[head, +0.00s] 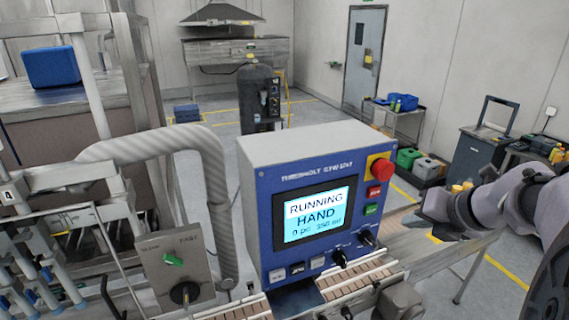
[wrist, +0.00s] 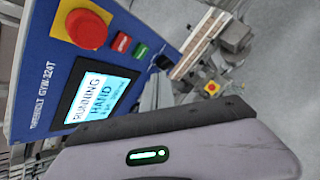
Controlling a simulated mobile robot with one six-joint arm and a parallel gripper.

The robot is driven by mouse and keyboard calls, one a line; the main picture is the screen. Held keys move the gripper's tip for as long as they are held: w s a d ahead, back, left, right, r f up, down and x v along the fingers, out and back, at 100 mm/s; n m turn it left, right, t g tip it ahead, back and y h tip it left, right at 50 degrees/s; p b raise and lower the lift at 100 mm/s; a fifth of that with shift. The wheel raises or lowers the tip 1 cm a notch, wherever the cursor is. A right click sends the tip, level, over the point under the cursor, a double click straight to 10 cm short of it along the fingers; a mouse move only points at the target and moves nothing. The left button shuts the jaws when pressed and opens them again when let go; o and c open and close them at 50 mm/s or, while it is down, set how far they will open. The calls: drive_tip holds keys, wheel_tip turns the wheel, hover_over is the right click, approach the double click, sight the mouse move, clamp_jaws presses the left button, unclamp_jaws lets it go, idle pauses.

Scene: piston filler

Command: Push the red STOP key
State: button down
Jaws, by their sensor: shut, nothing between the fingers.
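The blue-fronted control panel (head: 262,190) stands in the middle of the head view. Its small red key (head: 374,193), with lettering too small to read, is at the upper right of the front, directly above a green key (head: 372,209). In the wrist view the red key (wrist: 121,42) sits between the big red mushroom button (wrist: 88,28) and the green key (wrist: 140,50). My gripper (head: 425,218) is shut and empty, to the right of the panel and apart from the keys. The wrist view shows a grey body with a green light (wrist: 148,156); fingertips are not clear there.
The red mushroom button on its yellow base (head: 380,168) juts out just above the red key. The screen (head: 315,215) reads RUNNING HAND. Black knobs (head: 367,238) and a conveyor (head: 350,283) lie below. A grey switch box (head: 174,265) stands left.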

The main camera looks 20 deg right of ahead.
sight(375, 192)
drive_tip(key=w+p, duration=0.1)
drive_tip(key=w, duration=0.7)
drive_tip(key=shift+a, duration=0.35)
drive_tip(key=shift+w, duration=0.2)
idle(1.4)
drive_tip(key=shift+w+p, duration=0.3)
drive_tip(key=shift+p, duration=0.1)
drive_tip(key=shift+w+a, duration=0.1)
drive_tip(key=shift+w, duration=0.3)
idle(0.5)
drive_tip(key=shift+s, duration=0.85)
